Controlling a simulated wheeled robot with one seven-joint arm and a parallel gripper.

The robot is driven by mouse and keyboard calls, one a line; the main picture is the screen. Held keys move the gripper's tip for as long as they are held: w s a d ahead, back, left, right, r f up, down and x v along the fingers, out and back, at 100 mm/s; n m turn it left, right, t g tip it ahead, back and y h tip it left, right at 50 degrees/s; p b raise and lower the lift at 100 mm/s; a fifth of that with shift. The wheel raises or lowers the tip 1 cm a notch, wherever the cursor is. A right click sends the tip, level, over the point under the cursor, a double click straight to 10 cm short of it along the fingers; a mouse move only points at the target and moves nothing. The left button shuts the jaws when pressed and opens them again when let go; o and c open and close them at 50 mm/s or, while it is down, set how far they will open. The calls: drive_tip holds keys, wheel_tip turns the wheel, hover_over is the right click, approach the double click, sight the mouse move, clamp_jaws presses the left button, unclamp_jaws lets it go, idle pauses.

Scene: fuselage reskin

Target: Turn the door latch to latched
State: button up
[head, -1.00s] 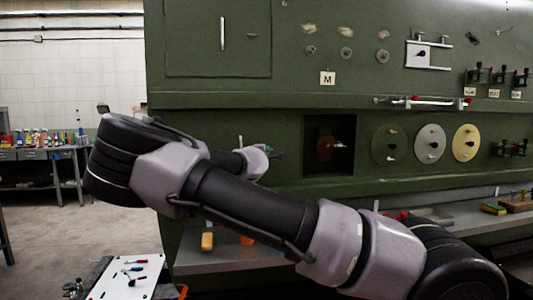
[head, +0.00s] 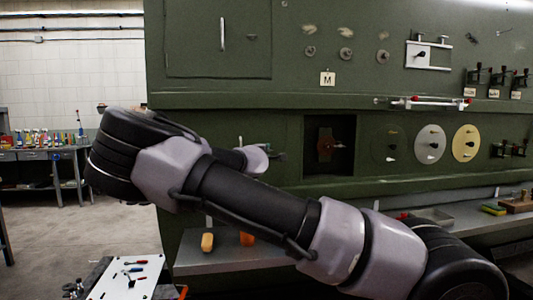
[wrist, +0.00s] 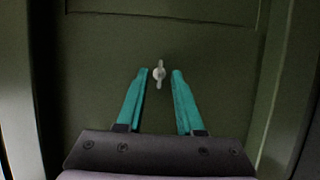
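In the wrist view a small pale latch knob (wrist: 159,74) with a narrow upright bar sits on a dark green panel (wrist: 215,60). My gripper (wrist: 160,71) has its two teal fingers apart, one on each side of the knob in the picture, with clear gaps. No contact shows, and I cannot tell the depth left between fingertips and knob. In the head view my gripper (head: 278,155) is small and mostly hidden behind my wrist, in front of the green fuselage wall left of a dark recess (head: 314,132).
A hatch with a pale vertical handle (head: 222,34) and small dark fitting (head: 252,36) is at upper left. Round discs (head: 430,144) are mounted right of the recess. A grey shelf (head: 222,262) runs below. A white tool board (head: 108,285) stands at lower left.

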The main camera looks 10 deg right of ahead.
drive_tip(key=v, duration=1)
drive_tip(key=shift+s, duration=0.4)
drive_tip(key=shift+a, duration=0.1)
drive_tip(key=s+d+f+m+g, duration=0.1)
drive_tip(key=d+f+m+g, duration=0.5)
drive_tip(key=d+f, duration=0.5)
drive_tip(key=s+d+f+m+g+y, duration=0.3)
drive_tip(key=s+f+m+g, duration=0.2)
drive_tip(key=s+f, duration=0.2)
drive_tip(key=s+a+r+m+t+y, duration=0.1)
drive_tip(key=s+a+r+m+y, duration=0.2)
drive_tip(key=s+r, duration=1.9)
wheel_tip(320, 180, up, 3)
drive_tip(key=m+y, duration=0.3)
drive_tip(key=shift+m+t, duration=0.3)
